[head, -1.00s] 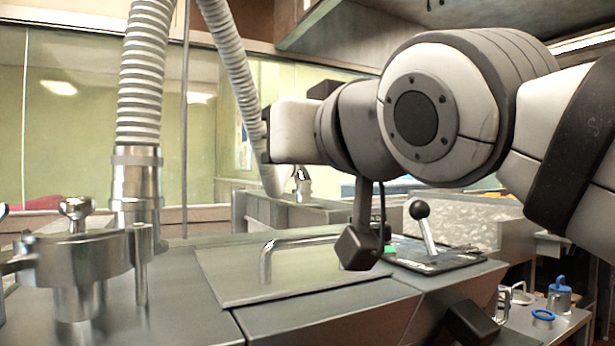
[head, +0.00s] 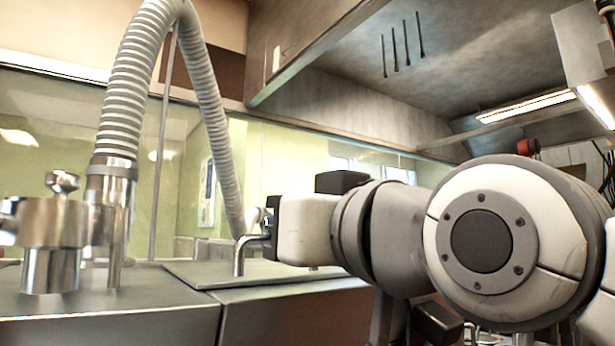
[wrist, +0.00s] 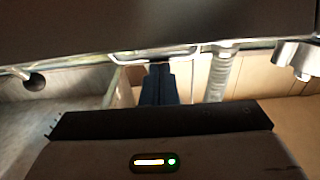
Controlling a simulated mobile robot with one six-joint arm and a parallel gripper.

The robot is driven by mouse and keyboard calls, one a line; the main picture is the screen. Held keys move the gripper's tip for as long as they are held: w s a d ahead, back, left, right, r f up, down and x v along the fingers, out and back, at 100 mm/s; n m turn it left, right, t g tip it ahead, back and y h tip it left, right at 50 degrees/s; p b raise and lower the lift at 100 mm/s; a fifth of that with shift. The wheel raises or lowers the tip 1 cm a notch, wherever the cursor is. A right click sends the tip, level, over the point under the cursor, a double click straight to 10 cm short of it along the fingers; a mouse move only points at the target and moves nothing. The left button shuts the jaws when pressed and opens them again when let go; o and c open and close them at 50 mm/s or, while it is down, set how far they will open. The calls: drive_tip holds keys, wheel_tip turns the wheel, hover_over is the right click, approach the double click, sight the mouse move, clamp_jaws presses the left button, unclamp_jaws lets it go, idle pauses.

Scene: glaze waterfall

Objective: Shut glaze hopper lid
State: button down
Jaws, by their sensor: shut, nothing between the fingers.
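The glaze hopper lid (head: 203,277) is a flat grey metal plate lying flush on the hopper top in the head view. Its bent metal handle (head: 239,256) stands up from it, partly hidden by my arm. My gripper (head: 268,228) is beside the handle, low over the lid; whether it touches cannot be told. In the wrist view, which looks upside down, the dark fingers (wrist: 160,84) are together with nothing between them. The handle (wrist: 150,56) shows beyond them, along the edge of a dark surface across the top.
A metal clamp fitting (head: 50,240) and a ribbed hose (head: 128,95) stand on the left of the hopper top. The hose arches down behind my gripper. A black-knobbed lever (wrist: 35,81) shows at the left of the wrist view. A glass partition lies behind.

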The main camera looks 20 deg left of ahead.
drive_tip(key=shift+f, duration=0.75)
